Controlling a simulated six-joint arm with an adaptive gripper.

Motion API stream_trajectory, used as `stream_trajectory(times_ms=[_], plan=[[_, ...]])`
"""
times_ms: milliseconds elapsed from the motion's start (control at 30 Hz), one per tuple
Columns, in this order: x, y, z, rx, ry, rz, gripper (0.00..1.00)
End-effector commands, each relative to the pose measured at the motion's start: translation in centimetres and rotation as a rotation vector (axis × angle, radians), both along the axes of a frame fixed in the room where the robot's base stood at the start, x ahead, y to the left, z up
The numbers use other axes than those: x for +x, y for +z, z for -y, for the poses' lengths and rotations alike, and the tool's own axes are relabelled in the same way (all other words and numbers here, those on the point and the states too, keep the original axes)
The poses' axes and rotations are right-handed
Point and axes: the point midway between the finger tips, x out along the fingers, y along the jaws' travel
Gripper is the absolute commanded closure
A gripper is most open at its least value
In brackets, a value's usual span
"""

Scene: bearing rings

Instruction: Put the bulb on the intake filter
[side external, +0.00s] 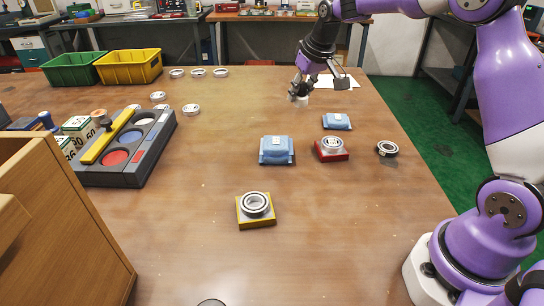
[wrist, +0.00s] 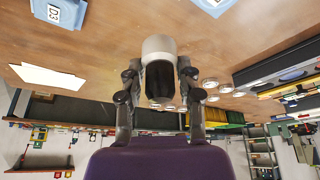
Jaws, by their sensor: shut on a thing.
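My gripper (side external: 299,91) is at the far right part of the table, pointing down. In the wrist view its fingers (wrist: 158,75) are shut on a white rounded piece (wrist: 159,46) with a dark part below it. The piece's white end also shows under the fingers in the side view (side external: 303,101). I cannot tell for sure that it is the bulb, or whether it touches the table. Nothing is clearly recognisable as the intake filter. Nearer stand two blue blocks (side external: 276,150) (side external: 336,122), a red block with a ring (side external: 332,151) and a yellow block with a ring (side external: 255,210).
A dark ring (side external: 387,149) lies near the right edge. A dark tray with coloured discs (side external: 130,148) and several white rings (side external: 191,110) are at left. Green (side external: 74,69) and yellow (side external: 129,66) bins stand at back left. White paper (side external: 338,83) lies behind my gripper.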

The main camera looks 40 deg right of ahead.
Motion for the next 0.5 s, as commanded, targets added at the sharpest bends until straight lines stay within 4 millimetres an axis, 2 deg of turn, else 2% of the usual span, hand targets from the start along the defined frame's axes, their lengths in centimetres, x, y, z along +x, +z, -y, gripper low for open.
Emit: stream_trajectory(times_ms=[33, 167, 200, 267, 300, 367, 400, 500], plan=[[0.3, 0.3, -3.3, 0.000, 0.091, 0.001, 1.00], [-0.1, 0.7, -11.5, 0.000, 0.322, -0.001, 1.00], [-0.6, 0.9, -14.0, -0.001, 0.394, 0.000, 1.00], [-1.5, 1.1, -17.7, -0.001, 0.505, 0.000, 1.00], [-2.3, 1.2, -20.1, 0.000, 0.577, 0.000, 1.00], [-3.8, 1.4, -23.5, 0.000, 0.688, 0.000, 1.00], [-5.0, 1.5, -25.8, 0.000, 0.763, 0.001, 1.00], [-8.5, 1.8, -30.9, 0.000, 0.950, 0.002, 1.00]])
